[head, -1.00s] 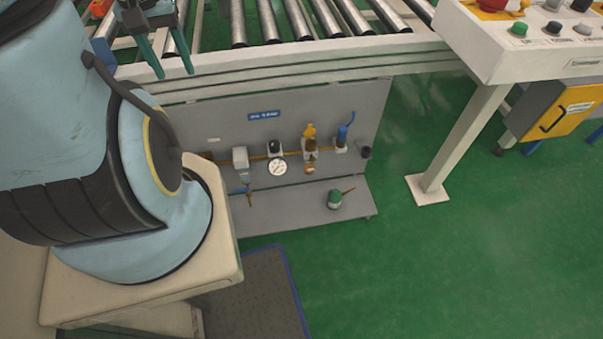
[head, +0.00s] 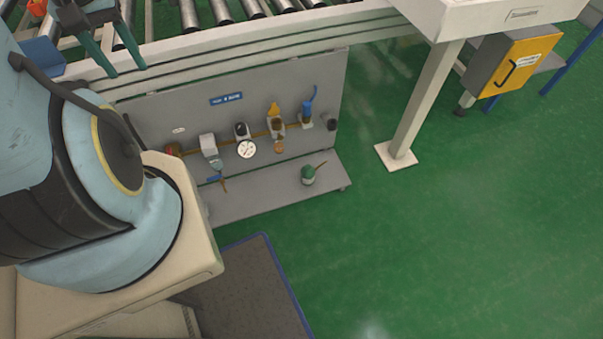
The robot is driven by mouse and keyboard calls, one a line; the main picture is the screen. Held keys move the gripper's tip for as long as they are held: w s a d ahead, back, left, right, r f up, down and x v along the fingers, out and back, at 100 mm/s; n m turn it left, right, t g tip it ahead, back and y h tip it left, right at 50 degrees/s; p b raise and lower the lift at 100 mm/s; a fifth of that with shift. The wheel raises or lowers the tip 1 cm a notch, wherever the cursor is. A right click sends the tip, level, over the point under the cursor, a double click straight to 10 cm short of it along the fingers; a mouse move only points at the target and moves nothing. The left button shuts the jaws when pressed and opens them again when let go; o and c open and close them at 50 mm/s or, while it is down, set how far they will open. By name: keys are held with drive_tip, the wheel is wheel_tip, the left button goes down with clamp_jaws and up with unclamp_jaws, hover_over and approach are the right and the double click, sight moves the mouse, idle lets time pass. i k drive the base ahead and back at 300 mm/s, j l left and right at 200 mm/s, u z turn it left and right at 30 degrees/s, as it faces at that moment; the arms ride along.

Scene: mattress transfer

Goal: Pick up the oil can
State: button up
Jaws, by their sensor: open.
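The oil can (head: 308,175) is small and green with a thin brownish spout pointing up to the right. It stands on the low grey shelf (head: 262,197) under the roller conveyor, near the shelf's right end. My gripper (head: 120,62) shows at the upper left with two dark green fingers spread apart and nothing between them. It is in front of the conveyor's side rail in the picture, well up and left of the oil can, and not touching it.
A grey panel (head: 180,117) behind the shelf carries a white gauge (head: 246,149), valves and a yellow pipe. A white post (head: 425,100) stands to the right, with a yellow-fronted cabinet (head: 520,66) beyond. A dark mat (head: 245,285) lies in front; green floor at right is clear.

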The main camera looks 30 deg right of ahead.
sight(307, 171)
drive_tip(key=k+u, duration=0.35)
drive_tip(key=k+j+u, duration=0.1)
drive_tip(key=u, duration=0.2)
drive_tip(key=k+l+u, duration=0.15)
drive_tip(key=u, duration=1.9)
drive_tip(key=k+u, duration=0.1)
drive_tip(key=k, duration=1.5)
drive_tip(key=k+u, duration=0.1)
drive_tip(key=k, duration=1.5)
